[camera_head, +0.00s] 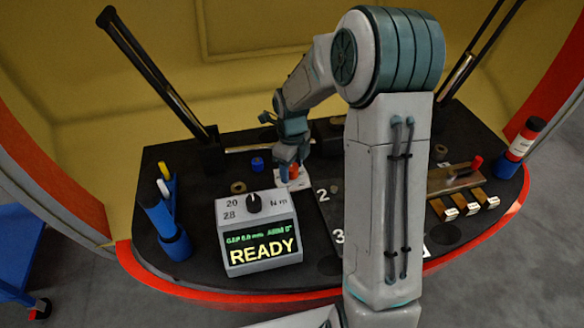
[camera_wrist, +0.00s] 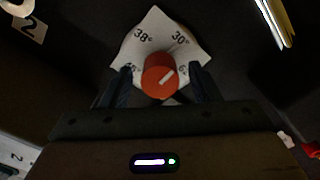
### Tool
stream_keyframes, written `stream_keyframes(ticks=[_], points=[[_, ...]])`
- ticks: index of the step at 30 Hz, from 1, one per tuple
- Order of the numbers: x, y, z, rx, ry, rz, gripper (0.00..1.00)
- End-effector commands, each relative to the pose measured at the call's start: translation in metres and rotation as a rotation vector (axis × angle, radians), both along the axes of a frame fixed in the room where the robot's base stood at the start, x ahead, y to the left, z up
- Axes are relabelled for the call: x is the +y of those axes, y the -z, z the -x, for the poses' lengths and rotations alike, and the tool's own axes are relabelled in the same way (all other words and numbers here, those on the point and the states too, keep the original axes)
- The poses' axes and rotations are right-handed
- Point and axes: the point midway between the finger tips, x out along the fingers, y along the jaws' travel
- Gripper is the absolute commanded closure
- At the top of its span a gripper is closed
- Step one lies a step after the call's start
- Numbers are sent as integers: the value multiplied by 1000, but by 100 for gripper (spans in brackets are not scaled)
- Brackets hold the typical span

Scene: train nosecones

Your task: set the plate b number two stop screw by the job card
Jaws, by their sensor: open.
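A red knob (camera_wrist: 160,80) with a white pointer line stands on a white angle card (camera_wrist: 150,32) marked 38° and 30°, with other marks partly hidden. My gripper (camera_wrist: 162,78) is open, its two dark fingers on either side of the knob; I cannot tell whether they touch it. In the head view the red knob (camera_head: 294,170) is just beside my gripper (camera_head: 288,160). A grey box (camera_head: 258,234) has a black dial marked 20 and 28 N m, and its screen says READY, with small green gap and aim text. I cannot make out the stop screw or job card.
White numbers 2 and 3 mark the dark table. A blue holder (camera_head: 167,228) with pens stands left. My arm hides the table's middle.

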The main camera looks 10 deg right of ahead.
Motion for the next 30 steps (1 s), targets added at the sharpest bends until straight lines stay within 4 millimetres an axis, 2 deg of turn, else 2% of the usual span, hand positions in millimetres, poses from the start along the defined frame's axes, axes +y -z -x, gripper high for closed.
stream_keyframes(ticks=[8,10,13,14,23,30], points=[[0,2,0,-1,0,-1,44],[0,2,0,-1,0,-1,58],[0,1,0,-1,0,-1,86],[0,1,0,-1,0,-1,89],[0,1,0,0,-24,0,89],[1,1,0,-1,-139,0,89]])
